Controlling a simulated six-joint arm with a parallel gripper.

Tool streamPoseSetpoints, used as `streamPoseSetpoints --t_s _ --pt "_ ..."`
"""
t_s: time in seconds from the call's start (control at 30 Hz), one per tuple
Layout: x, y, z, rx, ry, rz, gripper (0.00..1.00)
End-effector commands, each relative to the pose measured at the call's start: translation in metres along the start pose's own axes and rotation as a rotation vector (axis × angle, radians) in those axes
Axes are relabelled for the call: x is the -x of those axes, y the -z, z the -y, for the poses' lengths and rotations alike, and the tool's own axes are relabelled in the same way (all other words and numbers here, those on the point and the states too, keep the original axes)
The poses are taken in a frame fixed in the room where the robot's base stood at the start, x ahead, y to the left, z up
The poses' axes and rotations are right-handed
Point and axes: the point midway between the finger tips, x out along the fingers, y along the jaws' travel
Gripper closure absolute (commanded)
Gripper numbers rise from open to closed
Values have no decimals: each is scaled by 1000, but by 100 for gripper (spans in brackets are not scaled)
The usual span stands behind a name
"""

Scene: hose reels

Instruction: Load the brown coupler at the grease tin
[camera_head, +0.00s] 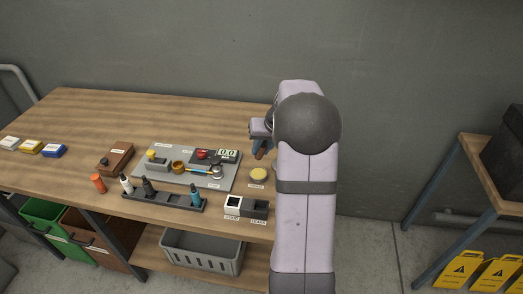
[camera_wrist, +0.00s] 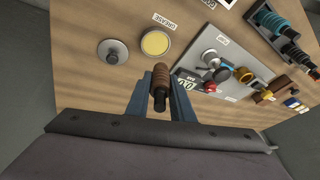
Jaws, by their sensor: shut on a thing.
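The brown coupler (camera_wrist: 160,76) is ribbed, with a dark end toward me. My gripper (camera_wrist: 160,100) is shut on it, one blue-grey finger on each side. In the head view the coupler (camera_head: 260,154) shows small below my gripper (camera_head: 262,143), partly hidden by my arm. The grease tin (camera_wrist: 155,43) is a round, pale yellow disc with a metal rim and a GREASE label beside it. In the wrist view it lies just beyond the coupler's far end, with a visible gap. In the head view the tin (camera_head: 258,174) sits on the bench, below and near the held coupler.
A grey round piece with a dark knob (camera_wrist: 112,52) stands left of the tin. A grey board (camera_head: 185,181) carries a display, a red knob and other fixtures. A rack (camera_head: 170,201) with upright couplers and a white-and-dark box (camera_head: 233,205) lie toward the front edge.

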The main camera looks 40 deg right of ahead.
Motion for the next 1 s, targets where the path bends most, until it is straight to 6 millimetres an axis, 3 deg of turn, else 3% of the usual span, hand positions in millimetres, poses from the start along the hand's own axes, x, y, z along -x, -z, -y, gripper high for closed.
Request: streamPoseSetpoints --t_s 0.47,1.0 --pt "-3 -1 0 29 25 -10 100" --pt "-40 -17 -8 28 25 -9 100"
